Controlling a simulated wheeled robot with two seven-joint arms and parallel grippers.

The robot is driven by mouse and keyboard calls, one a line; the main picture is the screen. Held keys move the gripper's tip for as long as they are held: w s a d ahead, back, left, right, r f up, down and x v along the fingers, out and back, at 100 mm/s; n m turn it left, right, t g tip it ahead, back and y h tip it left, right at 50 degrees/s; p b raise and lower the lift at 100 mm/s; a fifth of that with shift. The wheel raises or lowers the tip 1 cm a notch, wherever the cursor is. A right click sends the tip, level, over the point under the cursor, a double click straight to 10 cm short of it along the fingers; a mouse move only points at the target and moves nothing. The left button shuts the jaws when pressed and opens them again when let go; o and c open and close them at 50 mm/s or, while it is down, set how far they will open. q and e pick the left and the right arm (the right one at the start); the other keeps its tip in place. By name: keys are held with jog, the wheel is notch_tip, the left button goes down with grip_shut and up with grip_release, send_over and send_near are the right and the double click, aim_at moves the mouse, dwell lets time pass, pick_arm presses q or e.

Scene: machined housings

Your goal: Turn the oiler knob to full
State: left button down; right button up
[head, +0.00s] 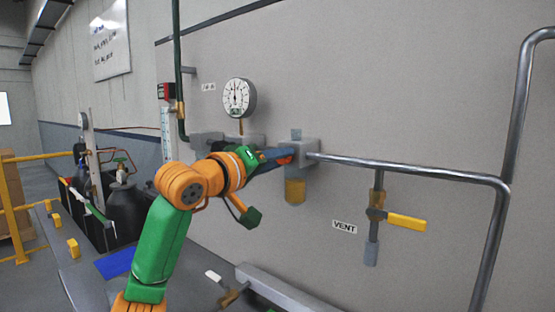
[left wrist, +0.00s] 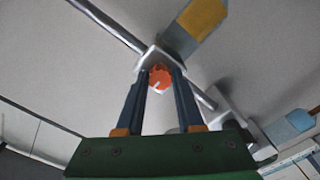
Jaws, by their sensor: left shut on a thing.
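The oiler is a grey block (head: 303,150) on the wall pipe with an amber bowl (head: 295,190) hanging below it. Its orange knob (left wrist: 159,78) sits on the block's face and carries a pale mark. My left gripper (head: 284,158) reaches the block from the left. In the left wrist view the two fingers (left wrist: 160,84) stand on either side of the knob and are shut on it. My arm hides most of the block's left side in the head view. My right gripper is in neither view.
A round gauge (head: 239,97) stands above the pipe line. A steel pipe (head: 410,172) runs right from the oiler. A yellow-handled vent valve (head: 406,221) hangs lower right, beside a VENT label (head: 344,227). The wall between is bare.

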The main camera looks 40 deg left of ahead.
pick_arm(q)
jog(key=shift+r+m+p, duration=0.2)
jog(key=shift+m+p, duration=3.05)
jog(key=shift+m, duration=14.65)
jog(key=shift+a, duration=0.1)
